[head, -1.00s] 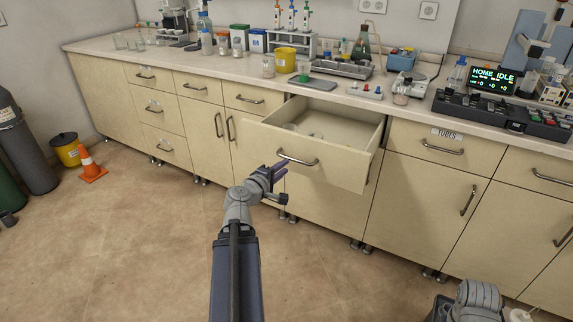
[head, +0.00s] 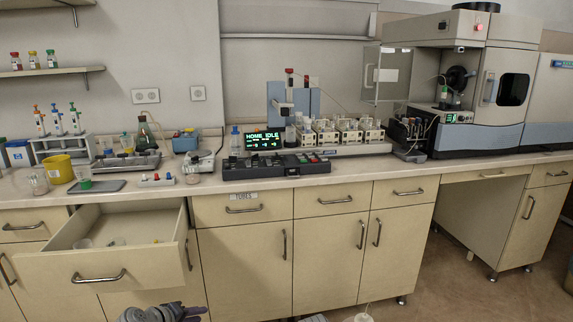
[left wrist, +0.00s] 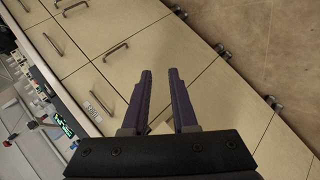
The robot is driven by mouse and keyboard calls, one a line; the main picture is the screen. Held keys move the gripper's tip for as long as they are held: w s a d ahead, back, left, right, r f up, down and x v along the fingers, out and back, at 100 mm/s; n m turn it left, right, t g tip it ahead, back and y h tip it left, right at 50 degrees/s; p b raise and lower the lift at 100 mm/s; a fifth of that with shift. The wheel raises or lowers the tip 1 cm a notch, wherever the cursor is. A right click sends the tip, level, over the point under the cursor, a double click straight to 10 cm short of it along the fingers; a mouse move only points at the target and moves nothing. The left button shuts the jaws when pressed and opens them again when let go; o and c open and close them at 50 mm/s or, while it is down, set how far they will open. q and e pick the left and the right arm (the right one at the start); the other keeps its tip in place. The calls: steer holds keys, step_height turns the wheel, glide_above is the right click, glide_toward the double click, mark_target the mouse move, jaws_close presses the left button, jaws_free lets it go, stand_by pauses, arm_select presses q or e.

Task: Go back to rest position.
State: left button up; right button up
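My left gripper (left wrist: 160,100) shows in the left wrist view with its two dark fingers apart and nothing between them. Cabinet fronts lie beyond it. The drawer holds a few small items, including a clear cup (head: 84,243). My right gripper cannot be made out in either view.
The open drawer juts out from the cabinets at the left. The counter (head: 345,168) carries an autosampler with a lit "HOME IDLE" display (head: 263,139) and the spectrometer (head: 500,90). Floor (head: 470,285) shows free at the lower right.

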arm_select(q)
steer(key=s+d+f+m+g+y, duration=0.3)
steer(key=s+d+f+m+g, duration=0.15)
steer(key=s+d+m, duration=0.5)
steer(key=s+d+f+m+g+y, duration=0.35)
steer(key=s+d+g, duration=0.2)
steer(key=d, duration=0.65)
step_height(320, 180, up, 27)
steer(key=h+p, duration=0.1)
steer(key=p, duration=2.6)
steer(key=shift+a, duration=0.35)
